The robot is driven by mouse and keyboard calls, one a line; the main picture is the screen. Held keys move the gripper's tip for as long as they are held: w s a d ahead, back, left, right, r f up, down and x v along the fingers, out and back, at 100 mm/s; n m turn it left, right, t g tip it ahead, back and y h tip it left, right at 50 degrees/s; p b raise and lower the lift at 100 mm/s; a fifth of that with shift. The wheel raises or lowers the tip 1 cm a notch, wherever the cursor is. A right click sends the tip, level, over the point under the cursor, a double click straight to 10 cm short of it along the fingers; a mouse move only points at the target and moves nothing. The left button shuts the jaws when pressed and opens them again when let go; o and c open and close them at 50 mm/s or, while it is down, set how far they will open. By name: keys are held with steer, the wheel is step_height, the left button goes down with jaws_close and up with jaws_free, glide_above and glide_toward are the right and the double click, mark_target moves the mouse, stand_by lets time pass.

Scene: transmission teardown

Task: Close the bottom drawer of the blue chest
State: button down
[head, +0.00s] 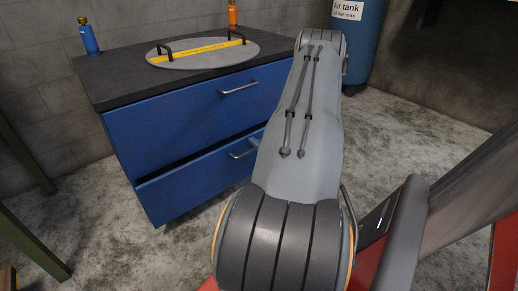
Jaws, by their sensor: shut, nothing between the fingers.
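The blue chest (180,111) stands at the left of the head view under a dark top. Its bottom drawer (196,187) sticks out a little, with a dark gap above its front edge. The bottom drawer has a silver handle (243,154); its right end is hidden behind my arm. The upper drawer (185,115) looks flush and has a silver handle (239,88). My arm reaches forward over the right side of the chest. My gripper is hidden beyond the arm and does not show.
On the chest top (118,84) lies a grey round plate (205,54) with a yellow bar and black handles. A blue bottle (89,38) and an orange bottle (233,14) stand at its back. A blue air tank (365,45) is behind right. Bare floor (400,135) lies to the right.

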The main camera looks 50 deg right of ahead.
steer(key=shift+w, duration=0.1)
steer(key=x, duration=0.4)
steer(key=shift+w+d+r+b, duration=0.1)
steer(key=shift+w+r+b, duration=0.05)
steer(key=shift+w+b, duration=0.15)
steer(key=p+v, duration=0.5)
steer(key=v, duration=0.9)
steer(key=shift+s, duration=0.35)
